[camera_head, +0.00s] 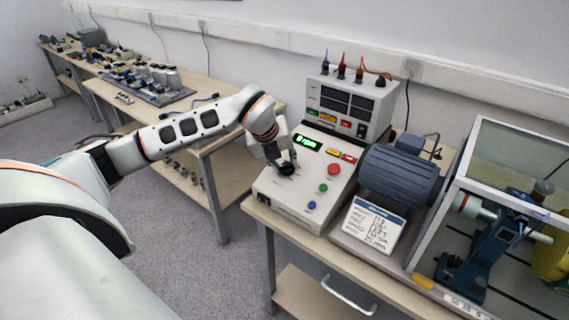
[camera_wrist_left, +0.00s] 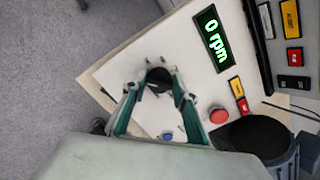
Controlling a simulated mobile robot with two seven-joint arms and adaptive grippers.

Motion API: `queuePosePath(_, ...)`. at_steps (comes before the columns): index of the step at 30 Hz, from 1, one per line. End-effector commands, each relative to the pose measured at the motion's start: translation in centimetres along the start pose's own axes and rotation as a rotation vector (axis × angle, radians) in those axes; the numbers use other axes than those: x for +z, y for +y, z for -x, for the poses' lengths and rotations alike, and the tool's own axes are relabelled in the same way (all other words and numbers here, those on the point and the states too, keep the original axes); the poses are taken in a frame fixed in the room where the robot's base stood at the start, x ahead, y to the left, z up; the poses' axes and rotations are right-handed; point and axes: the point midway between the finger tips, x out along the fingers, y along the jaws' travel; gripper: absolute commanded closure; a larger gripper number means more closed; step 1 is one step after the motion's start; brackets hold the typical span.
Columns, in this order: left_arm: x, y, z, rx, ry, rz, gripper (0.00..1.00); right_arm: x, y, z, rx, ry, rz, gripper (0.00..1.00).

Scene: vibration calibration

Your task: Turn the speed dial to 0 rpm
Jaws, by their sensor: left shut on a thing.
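The speed dial (camera_wrist_left: 158,80) is a black knob on the sloped white face of the control box (camera_head: 299,202). My left gripper (camera_head: 284,167) reaches down to the dial from above. In the left wrist view its fingers (camera_wrist_left: 160,88) are on both sides of the knob, shut on it. The display (camera_head: 308,143) beside the dial is lit green and reads 0 rpm; the reading also shows in the left wrist view (camera_wrist_left: 215,40). My right gripper is in neither view.
Red (camera_head: 334,169), green (camera_head: 323,187) and blue (camera_head: 312,205) buttons sit close to the dial. A blue motor (camera_head: 400,175) and a paper card (camera_head: 372,224) stand to the right, beside a clear-sided enclosure (camera_head: 519,150). A meter unit (camera_head: 349,105) rises behind.

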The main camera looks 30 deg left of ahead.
Motion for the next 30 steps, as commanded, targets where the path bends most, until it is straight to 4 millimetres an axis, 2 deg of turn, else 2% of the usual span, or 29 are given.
queuePosePath(15, -0.06, 0.02, -0.02, 0.002, 0.002, 0.018, 0.94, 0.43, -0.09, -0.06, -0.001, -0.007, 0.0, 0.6)
queuePosePath(16, -0.06, 0.02, -0.02, 0.002, 0.002, 0.018, 0.64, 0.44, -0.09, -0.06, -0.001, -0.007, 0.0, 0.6)
queuePosePath(17, -0.06, 0.02, -0.02, 0.002, 0.002, 0.018, 0.57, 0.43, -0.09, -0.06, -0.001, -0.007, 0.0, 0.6)
queuePosePath(26, -0.03, 0.01, 0.0, 0.001, 0.001, 0.017, 0.56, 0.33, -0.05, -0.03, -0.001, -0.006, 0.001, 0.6)
queuePosePath(30, 0.09, -0.01, 0.63, 0.0, -0.001, 0.017, 0.56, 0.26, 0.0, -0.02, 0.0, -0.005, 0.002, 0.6)
